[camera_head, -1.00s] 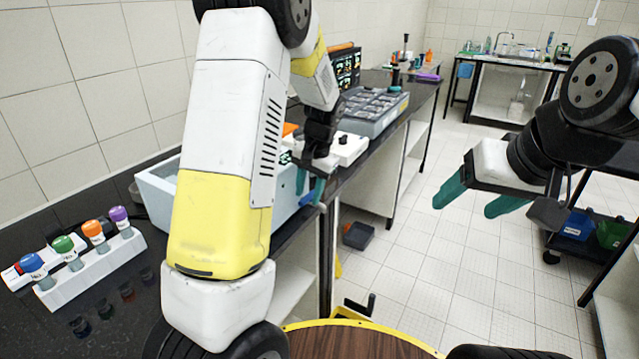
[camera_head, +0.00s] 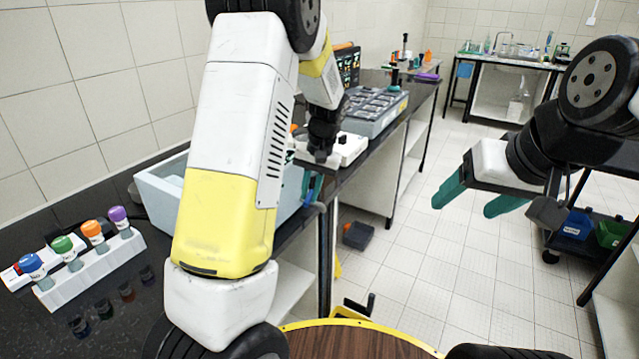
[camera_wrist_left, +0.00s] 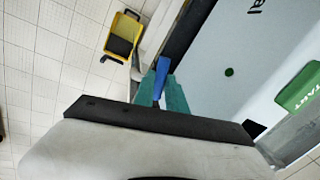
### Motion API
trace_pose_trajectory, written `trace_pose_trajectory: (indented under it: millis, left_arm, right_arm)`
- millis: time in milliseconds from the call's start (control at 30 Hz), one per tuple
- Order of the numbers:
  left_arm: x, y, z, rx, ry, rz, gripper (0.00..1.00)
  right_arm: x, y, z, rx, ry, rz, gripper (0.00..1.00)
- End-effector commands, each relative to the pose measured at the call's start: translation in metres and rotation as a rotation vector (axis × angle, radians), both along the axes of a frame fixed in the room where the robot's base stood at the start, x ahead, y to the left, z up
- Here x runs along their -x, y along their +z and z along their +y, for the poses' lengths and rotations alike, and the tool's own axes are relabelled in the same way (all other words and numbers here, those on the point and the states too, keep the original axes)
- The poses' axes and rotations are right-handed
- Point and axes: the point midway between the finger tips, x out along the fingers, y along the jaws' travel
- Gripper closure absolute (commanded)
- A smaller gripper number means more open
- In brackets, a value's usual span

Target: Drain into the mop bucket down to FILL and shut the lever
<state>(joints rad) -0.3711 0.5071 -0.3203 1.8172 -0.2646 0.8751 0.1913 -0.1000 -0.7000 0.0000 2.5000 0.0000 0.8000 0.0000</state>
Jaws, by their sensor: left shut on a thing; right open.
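A pale blue tank (camera_head: 152,190) stands on the black bench, partly hidden behind my left arm. My left gripper (camera_head: 312,186) is at the tank's front right end. In the left wrist view its teal fingers are shut on a blue lever (camera_wrist_left: 160,72) beside the tank's wall. A yellow mop bucket (camera_wrist_left: 113,49) with a dark inside stands on the floor below; in the head view only a yellow part (camera_head: 352,309) shows. The water level and the FILL mark cannot be made out. My right gripper (camera_head: 476,200) is open and empty over the aisle.
A white rack with several coloured-cap bottles (camera_head: 92,268) stands on the bench at left. A white device (camera_head: 345,150) and a grey tray unit (camera_head: 375,108) stand beyond the tank. A dark cart with bins (camera_head: 590,232) is at right. The aisle floor is mostly clear.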

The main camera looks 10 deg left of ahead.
Motion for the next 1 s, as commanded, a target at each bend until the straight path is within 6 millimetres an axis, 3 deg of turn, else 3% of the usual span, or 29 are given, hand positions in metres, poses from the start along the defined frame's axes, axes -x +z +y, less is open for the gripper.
trace_pose_trajectory:
  millis: [400, 967, 1000]
  left_arm:
    - [-0.0018, 0.0006, -0.0052, 0.0, 0.209, -0.002, 1.0]
    - [-0.0025, 0.0009, -0.0058, 0.001, 0.242, -0.003, 1.0]
    - [-0.0025, 0.0009, -0.0058, 0.001, 0.242, -0.003, 0.76]
  right_arm:
    - [0.0, 0.0, 0.0, 0.0, 0.0, 0.0, 0.3]
    - [0.0, 0.0, 0.0, 0.0, 0.0, 0.0, 0.3]
    - [0.0, 0.0, 0.0, 0.0, 0.0, 0.0, 0.3]
